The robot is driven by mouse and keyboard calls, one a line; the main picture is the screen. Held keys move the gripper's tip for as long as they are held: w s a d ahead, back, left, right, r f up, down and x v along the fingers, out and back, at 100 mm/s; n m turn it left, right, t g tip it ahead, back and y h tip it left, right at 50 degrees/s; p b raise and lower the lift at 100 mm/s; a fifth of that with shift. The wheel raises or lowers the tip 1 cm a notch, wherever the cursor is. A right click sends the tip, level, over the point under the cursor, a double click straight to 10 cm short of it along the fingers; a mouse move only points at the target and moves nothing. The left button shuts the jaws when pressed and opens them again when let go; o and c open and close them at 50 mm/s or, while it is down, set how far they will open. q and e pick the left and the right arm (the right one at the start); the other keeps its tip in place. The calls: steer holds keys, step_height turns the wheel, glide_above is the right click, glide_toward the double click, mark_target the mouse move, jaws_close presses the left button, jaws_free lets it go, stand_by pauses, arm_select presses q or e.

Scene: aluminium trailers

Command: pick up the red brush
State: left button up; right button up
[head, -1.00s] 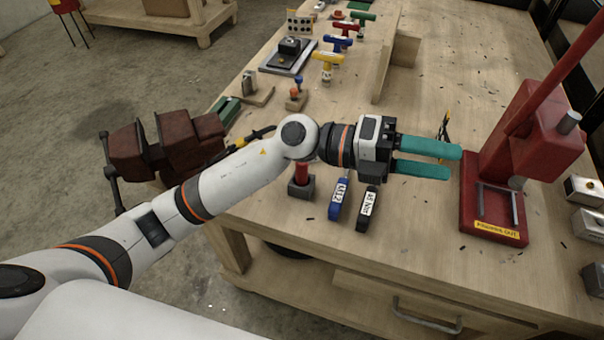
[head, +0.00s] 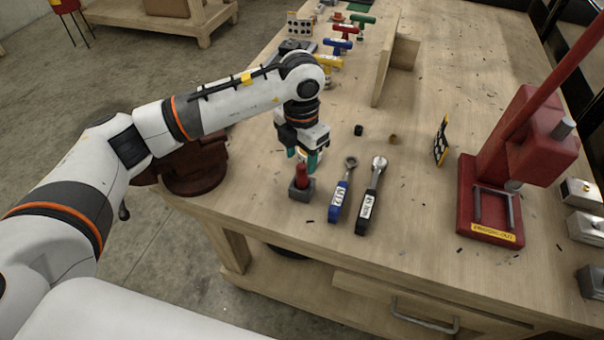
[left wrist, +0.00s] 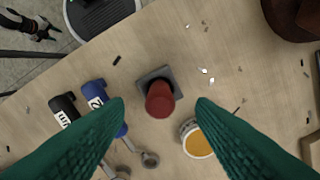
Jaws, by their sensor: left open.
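The red brush (head: 302,176) stands upright in a small grey square holder (head: 301,192) near the front left of the workbench. In the left wrist view the red brush (left wrist: 160,101) is seen nearly end-on, between the fingertip lines. My left gripper (head: 303,158) points down just behind and above the brush, its teal fingers spread and empty. The fingers also show in the left wrist view (left wrist: 159,108), one on each side of the brush. Whether they touch it is not clear, but a gap shows on both sides.
A blue-handled wrench (head: 340,195) and a black-handled ratchet (head: 370,200) lie right of the brush. A cup with an orange top (left wrist: 197,139) is close beside it. A red vise (head: 195,165) is at the left edge, a red press (head: 500,190) at right.

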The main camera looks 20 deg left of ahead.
mark_target(302, 165)
arm_select(q)
steer(key=shift+f, duration=0.7)
steer(key=shift+f+p, duration=0.3)
steer(key=shift+p, duration=0.15)
step_height(302, 165, down, 4)
steer(key=shift+w+r+p, duration=0.1)
steer(key=shift+r+p, duration=0.05)
steer(key=shift+p, duration=0.65)
steer(key=shift+f, duration=0.45)
steer(key=c, duration=1.1)
steer(key=shift+r+b, duration=1.45)
steer(key=shift+r, duration=3.6)
